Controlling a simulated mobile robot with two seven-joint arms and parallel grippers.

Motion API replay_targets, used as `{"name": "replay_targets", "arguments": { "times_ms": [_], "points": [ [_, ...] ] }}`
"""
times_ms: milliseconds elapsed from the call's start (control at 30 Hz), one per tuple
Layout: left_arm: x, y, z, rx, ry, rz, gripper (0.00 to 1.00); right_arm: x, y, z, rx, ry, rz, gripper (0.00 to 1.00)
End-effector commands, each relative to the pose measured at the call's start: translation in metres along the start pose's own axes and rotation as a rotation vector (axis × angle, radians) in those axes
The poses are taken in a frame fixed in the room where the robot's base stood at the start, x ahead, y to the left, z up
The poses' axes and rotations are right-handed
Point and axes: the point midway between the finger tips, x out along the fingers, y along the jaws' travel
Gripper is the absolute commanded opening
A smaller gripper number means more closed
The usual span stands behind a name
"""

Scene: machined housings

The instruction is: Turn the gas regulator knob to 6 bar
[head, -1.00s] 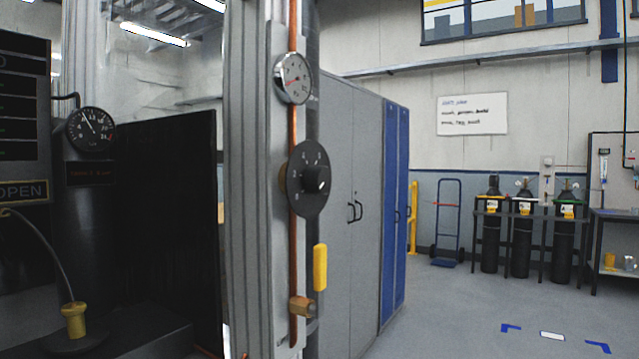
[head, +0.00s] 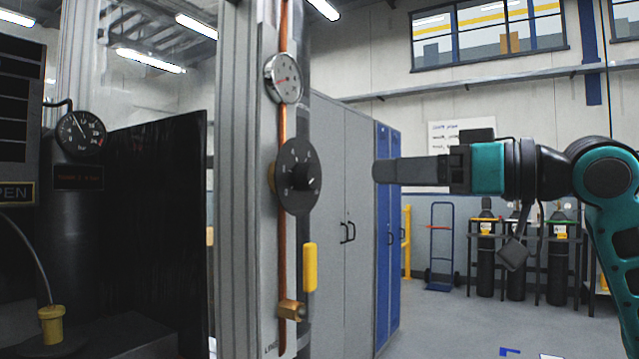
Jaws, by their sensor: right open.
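The gas regulator has a dark round dial plate with a black knob (head: 301,176) at its middle, mounted on a copper pipe (head: 282,225) on a grey post. White marks ring the knob, but I cannot read the setting. A round white gauge (head: 283,78) with a red needle sits above it on the same pipe. My right gripper (head: 378,171) reaches in from the right at about the knob's height. Its fingers point left toward the knob, with a clear gap in the picture. It holds nothing that I can see. My left gripper is not in view.
A yellow valve handle (head: 310,267) and a brass fitting (head: 291,310) sit below the knob. A black gauge (head: 81,133) on a dark cylinder stands at the left beside a black panel (head: 150,225). Grey and blue lockers (head: 388,230) stand behind.

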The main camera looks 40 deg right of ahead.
Motion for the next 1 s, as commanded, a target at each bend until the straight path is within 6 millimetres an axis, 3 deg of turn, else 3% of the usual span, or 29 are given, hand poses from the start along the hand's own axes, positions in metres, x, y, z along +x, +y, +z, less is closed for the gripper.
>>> {"name": "replay_targets", "arguments": {
  "times_ms": [333, 600, 1000],
  "points": [
    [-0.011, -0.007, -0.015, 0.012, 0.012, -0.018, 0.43, 0.057, 0.001, -0.003, 0.001, -0.008, 0.001, 0.7],
    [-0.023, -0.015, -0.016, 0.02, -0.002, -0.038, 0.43, 0.098, 0.001, -0.003, 0.0, -0.007, 0.001, 0.7],
    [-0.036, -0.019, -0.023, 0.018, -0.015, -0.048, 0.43, 0.124, 0.002, 0.001, 0.002, -0.004, 0.003, 0.7]
  ]
}}
